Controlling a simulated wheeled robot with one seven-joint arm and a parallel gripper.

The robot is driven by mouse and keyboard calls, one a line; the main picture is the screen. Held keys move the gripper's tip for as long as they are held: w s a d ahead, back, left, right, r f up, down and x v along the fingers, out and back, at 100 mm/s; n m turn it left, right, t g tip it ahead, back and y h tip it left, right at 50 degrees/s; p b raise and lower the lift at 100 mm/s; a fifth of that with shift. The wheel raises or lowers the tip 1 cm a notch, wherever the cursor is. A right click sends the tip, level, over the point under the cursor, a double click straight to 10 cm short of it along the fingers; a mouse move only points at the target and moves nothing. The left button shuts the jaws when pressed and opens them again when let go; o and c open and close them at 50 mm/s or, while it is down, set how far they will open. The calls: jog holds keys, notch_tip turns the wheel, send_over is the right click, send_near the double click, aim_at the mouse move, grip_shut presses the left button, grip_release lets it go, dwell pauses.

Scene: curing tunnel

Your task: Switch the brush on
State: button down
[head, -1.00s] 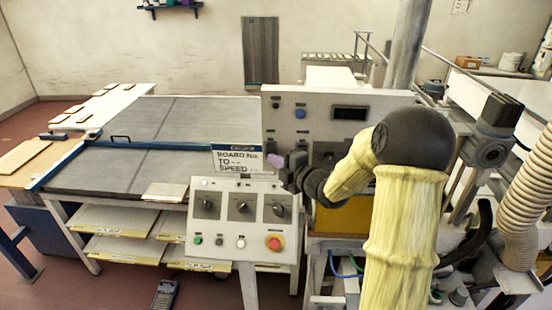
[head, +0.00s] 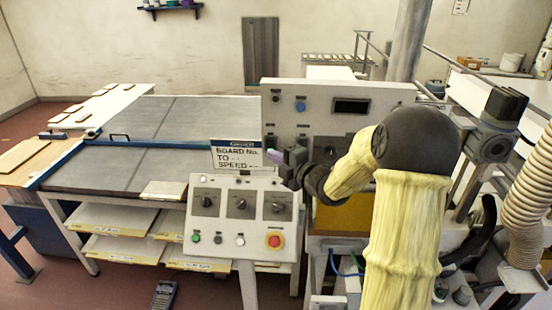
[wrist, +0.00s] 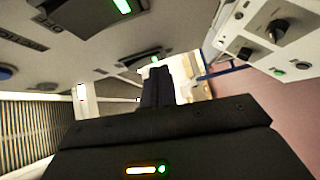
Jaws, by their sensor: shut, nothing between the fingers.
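My gripper (head: 275,157) is shut and empty, in front of the lower left part of the upright white panel (head: 283,90). Its dark fingers also show in the wrist view (wrist: 158,84), close together with nothing between them. The lower sloping control box (head: 213,181) has three dark rotary knobs: left (head: 206,202), middle (head: 241,204) and right (head: 277,207). Below them are a green button (head: 195,237), a dark button (head: 218,239), a white button (head: 239,240) and a red stop button (head: 275,240). I cannot read which control is the brush's. My wrist and arm hide part of the upright panel.
The upright panel carries a blue button (head: 300,106) and a dark display (head: 351,106). A ribbed hose (head: 530,200) hangs at right. Open floor lies at front left.

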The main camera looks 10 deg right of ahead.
jog(key=s+a+f+b+v, duration=0.1)
jog(key=b+v, duration=0.5)
jog(key=v, duration=0.6)
jog(key=shift+s+a+f, duration=0.2)
jog(key=shift+a+f, duration=0.2)
jog(key=shift+f, duration=0.1)
jog(key=s+f+m+g+h, duration=0.4)
jog(key=f+m+g+h, duration=0.3)
jog(key=f+m, duration=0.55)
jog(key=s+a+f+m+g, duration=0.2)
jog(key=s+f+m+g, duration=0.1)
jog(key=s+m, duration=0.2)
jog(key=s+a+f+m+g, duration=0.2)
jog(key=s+m, duration=0.3)
jog(key=s, duration=0.4)
jog(key=shift+a+f+g+h, duration=0.4)
jog(key=shift+a+g, duration=0.1)
jog(key=shift+a, duration=0.15)
